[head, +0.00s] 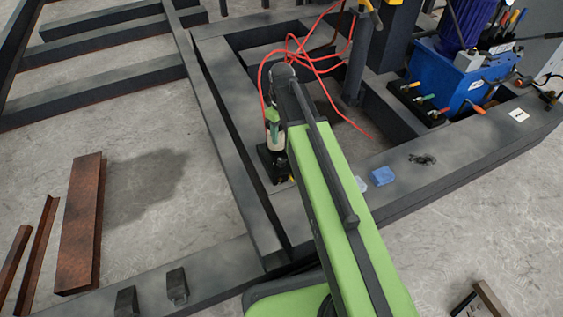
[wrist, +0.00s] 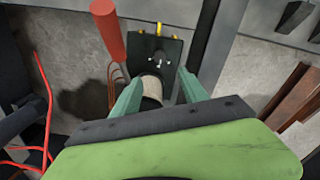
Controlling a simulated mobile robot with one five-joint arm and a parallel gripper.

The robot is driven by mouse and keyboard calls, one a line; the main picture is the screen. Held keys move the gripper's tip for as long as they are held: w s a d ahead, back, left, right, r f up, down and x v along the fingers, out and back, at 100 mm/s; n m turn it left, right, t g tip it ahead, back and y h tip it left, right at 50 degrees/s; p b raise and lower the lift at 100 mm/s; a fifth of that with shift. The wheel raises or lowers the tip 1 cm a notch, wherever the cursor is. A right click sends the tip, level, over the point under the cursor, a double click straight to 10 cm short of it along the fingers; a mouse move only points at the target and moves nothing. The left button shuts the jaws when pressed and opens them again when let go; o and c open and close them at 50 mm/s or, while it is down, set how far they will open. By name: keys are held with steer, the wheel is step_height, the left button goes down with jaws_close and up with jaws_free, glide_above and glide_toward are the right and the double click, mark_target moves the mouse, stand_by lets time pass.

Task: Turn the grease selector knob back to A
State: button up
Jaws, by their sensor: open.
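A black block (wrist: 168,48) with a small silver knob-like part (wrist: 158,60) on its face shows beyond my fingers in the wrist view. I cannot read any letter marks or the knob's setting. A beige cylinder (wrist: 152,88) shows between my fingers, at the near edge of the block. My gripper (wrist: 159,77) is open, its two green fingers on either side of the cylinder; I cannot tell whether they touch it. In the head view the black block (head: 273,167) sits on the dark frame, below my gripper (head: 272,122); the knob is not distinguishable there.
A red handle (wrist: 108,30) stands close to the left finger in the wrist view. Red hoses (head: 312,62) loop beside my arm. A blue hydraulic unit (head: 450,75) stands at right. Blue cloth (head: 383,175) lies on the frame beam. Rusty steel pieces (head: 80,222) lie on the floor.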

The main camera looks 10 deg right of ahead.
mark_target(282, 161)
step_height(282, 161, down, 15)
steer(key=b, duration=1.3)
steer(key=shift+b, duration=0.35)
steer(key=shift+r, duration=0.1)
jaws_close()
